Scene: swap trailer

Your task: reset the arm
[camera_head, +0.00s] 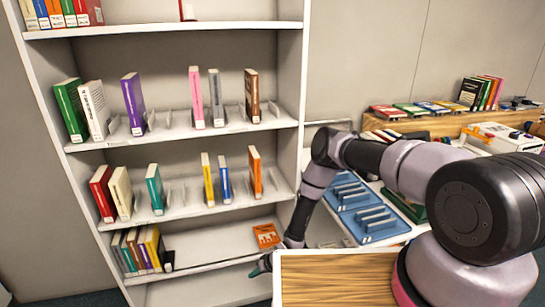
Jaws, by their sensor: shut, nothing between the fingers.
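My arm rises from the lower right, bends at an elbow in the middle of the view and reaches down to the left. My gripper (262,265) is at its end, low in front of the bookcase's bottom shelf, just left of the wooden top. It looks small and dark with a teal tip, and it is shut and empty. The wooden top partly hides the wrist area. The white bookcase (290,75) stands behind, with books upright on its shelves. An orange book (266,236) lies flat on a low shelf, just above my gripper.
The wooden top (338,279) is close in front, right of my gripper. Blue slotted trays (378,222) lie behind my forearm. A wooden ledge (440,122) at the right holds flat and upright books. Left of my gripper, several books (138,250) stand on the low shelf, whose middle is bare.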

